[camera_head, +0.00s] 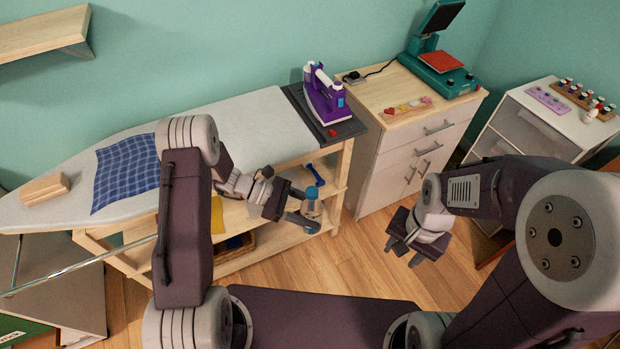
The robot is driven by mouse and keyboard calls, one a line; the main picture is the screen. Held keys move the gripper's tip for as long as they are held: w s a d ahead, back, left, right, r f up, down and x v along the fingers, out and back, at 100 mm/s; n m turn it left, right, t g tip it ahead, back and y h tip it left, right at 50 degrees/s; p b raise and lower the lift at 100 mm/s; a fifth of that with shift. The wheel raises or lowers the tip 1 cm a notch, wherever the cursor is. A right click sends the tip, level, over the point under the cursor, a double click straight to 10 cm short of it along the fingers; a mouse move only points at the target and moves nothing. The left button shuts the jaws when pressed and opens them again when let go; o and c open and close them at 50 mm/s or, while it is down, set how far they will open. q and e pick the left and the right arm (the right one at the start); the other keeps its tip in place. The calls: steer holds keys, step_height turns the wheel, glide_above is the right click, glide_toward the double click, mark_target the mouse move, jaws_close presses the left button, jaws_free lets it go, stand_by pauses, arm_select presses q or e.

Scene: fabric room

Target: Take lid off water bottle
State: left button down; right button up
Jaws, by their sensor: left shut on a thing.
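The water bottle (313,208) is small and clear, with a blue lid (311,192) on top. It is beside the front edge of the wooden shelf unit, near the middle of the head view. My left gripper (308,208) reaches it from the left and is shut on the bottle's body, below the lid. The gripper hides part of the bottle. My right gripper (405,248) hangs over the wooden floor, to the right of the bottle and apart from it. Its fingers point down and left, and their gap is not clear.
An ironing board (255,125) carries blue checked cloth (126,172), a wooden block (45,188) and a purple iron (324,97). A drawer cabinet (400,150) with a heat press (438,70) stands at right. The floor (375,285) between the grippers is clear.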

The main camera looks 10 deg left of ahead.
step_height(320, 180, up, 2)
steer(key=w+m, duration=0.2)
steer(key=m, duration=0.4)
step_height(320, 180, up, 11)
steer(key=m, duration=1.3)
glide_above(312, 190)
steer(key=shift+w+d+f, duration=0.1)
steer(key=shift+d, duration=0.05)
steer(key=shift+s, duration=0.2)
steer(key=shift+f, duration=4)
